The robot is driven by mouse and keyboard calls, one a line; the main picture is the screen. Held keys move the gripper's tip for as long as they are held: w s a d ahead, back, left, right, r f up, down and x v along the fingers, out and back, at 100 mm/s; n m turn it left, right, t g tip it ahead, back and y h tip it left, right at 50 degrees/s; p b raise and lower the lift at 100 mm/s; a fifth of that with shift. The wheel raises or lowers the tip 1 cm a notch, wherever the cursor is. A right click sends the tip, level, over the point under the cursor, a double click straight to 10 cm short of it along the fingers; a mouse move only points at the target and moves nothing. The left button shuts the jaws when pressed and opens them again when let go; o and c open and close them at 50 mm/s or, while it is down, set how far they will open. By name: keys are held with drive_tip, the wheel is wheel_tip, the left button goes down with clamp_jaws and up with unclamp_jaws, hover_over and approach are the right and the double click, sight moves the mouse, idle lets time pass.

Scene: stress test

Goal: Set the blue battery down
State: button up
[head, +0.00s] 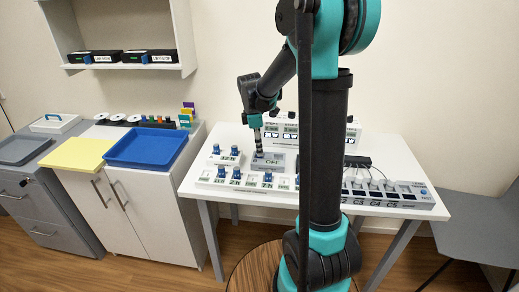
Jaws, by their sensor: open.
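Several small blue-topped pieces stand in white racks on the white table; one is in the small rear rack (235,150) and others are in the long front rack (251,181). They are too small for me to tell which one is the blue battery. My gripper (259,153) points down at the grey block marked OFF (270,166), at or just above its left part. Its fingers are tiny here, and I see no blue piece between them. My arm hides part of the table's middle.
A grey strip with several slots (388,190) lies at the table's right. A white panel with displays (283,128) stands at the back. Left of the table, a cabinet carries a blue tray (146,161) and a yellow sheet (79,155). A grey chair (468,238) stands at right.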

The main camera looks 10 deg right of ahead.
wheel_tip(320, 180, up, 11)
drive_tip(key=a, duration=0.1)
drive_tip(key=shift+a, duration=0.15)
